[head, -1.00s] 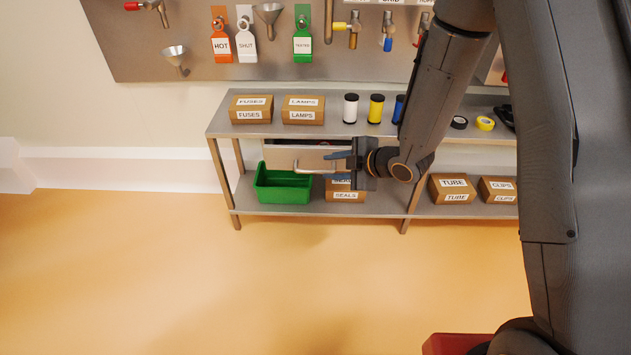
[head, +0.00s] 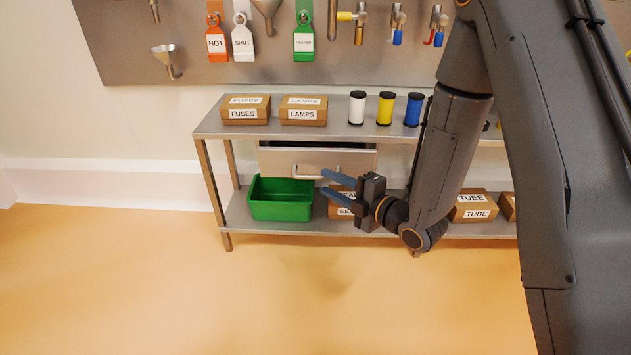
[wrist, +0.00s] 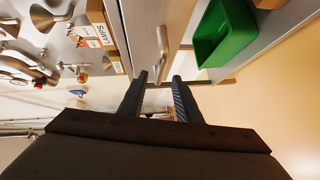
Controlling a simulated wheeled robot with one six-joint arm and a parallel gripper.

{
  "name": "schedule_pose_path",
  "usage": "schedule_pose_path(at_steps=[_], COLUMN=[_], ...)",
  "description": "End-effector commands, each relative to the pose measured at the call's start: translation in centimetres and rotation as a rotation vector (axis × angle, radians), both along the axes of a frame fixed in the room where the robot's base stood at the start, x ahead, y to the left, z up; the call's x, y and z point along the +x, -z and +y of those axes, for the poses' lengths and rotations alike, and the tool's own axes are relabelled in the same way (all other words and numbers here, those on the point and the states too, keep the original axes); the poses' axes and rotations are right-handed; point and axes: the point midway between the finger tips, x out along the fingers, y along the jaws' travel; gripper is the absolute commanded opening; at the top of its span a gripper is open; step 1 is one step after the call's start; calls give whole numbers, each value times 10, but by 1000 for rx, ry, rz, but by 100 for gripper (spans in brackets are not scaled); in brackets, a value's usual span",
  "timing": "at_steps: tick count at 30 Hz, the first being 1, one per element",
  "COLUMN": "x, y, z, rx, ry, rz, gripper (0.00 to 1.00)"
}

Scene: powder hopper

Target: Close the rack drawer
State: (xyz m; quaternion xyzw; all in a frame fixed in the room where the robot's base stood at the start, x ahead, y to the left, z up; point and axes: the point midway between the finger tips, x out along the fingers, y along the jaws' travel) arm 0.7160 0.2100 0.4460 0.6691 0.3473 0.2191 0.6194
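The rack drawer (head: 275,162) hangs under the rack's top shelf, with a grey front and a pale bar handle (head: 312,172). A dark gap shows above its front, so it stands partly pulled out. My gripper (head: 328,184) is in front of the drawer at its right side, fingers apart and pointing left, with nothing seen between them. In the wrist view, the drawer front (wrist: 147,30) and its handle (wrist: 162,52) lie beyond the fingertips (wrist: 160,77), which look apart from the handle.
A green bin (head: 281,199) and a seals box (head: 340,210) stand on the lower shelf (head: 262,226) below the drawer. Boxes and several spools stand on the top shelf (head: 212,127). The floor in front (head: 150,280) is clear.

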Motion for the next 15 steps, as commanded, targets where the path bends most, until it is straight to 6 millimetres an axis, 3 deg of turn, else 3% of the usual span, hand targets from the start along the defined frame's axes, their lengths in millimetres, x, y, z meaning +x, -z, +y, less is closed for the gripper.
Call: schedule_pose_path(at_steps=[6,15], x=[23,39], y=[6,9], z=[27,44], rx=[0,1], ry=[-4,-2], rz=[-2,1], gripper=[31,31])
